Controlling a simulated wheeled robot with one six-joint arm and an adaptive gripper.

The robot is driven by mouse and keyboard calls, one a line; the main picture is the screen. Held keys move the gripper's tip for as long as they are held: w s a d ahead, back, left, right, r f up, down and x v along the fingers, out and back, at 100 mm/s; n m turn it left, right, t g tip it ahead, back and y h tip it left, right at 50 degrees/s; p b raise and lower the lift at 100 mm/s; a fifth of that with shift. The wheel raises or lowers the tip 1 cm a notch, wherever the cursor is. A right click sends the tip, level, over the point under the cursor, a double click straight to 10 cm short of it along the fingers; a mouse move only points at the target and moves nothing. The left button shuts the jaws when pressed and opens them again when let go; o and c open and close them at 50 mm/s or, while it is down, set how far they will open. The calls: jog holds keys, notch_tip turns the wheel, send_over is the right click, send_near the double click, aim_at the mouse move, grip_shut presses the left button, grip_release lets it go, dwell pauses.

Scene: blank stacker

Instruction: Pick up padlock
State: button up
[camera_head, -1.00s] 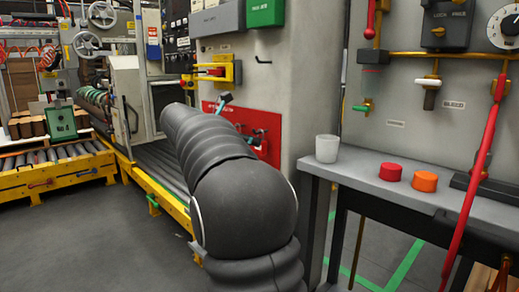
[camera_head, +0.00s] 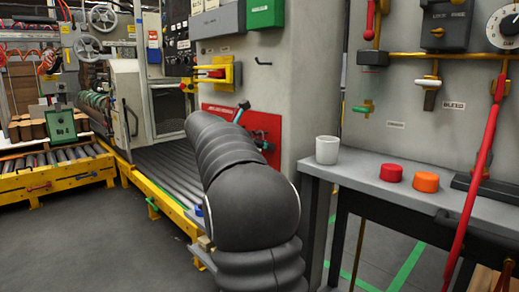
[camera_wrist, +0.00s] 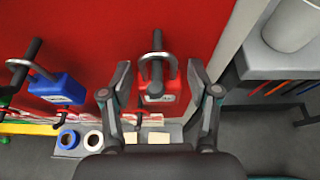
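A red padlock (camera_wrist: 172,88) with a grey shackle hangs on a dark peg of the red board, centred in the wrist view. A blue padlock (camera_wrist: 62,90) hangs on another peg to its left. My gripper (camera_wrist: 158,72) is open, with one finger on each side of the red padlock and a gap showing on both sides. The red board also shows in the head view (camera_head: 270,124), where my dark arm hides most of my gripper and the padlocks.
A white cup (camera_head: 327,150), a red button (camera_head: 391,173) and an orange button (camera_head: 425,182) are on the grey bench at right. The cup also shows in the wrist view (camera_wrist: 292,24). Blue and white rolls (camera_wrist: 67,139) sit below the board.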

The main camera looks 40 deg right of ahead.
jog(key=c, duration=0.9)
jog(key=shift+o, duration=0.2)
jog(key=shift+r, duration=0.1)
jog(key=shift+r, duration=0.5)
jog(key=shift+a+r+p, duration=0.2)
jog(key=shift+r+p, duration=0.05)
jog(key=shift+p, duration=0.1)
jog(key=s+a, duration=0.1)
jog(key=a, duration=1.6)
jog(key=shift+s+a+p, duration=0.3)
jog(key=shift+p, duration=0.1)
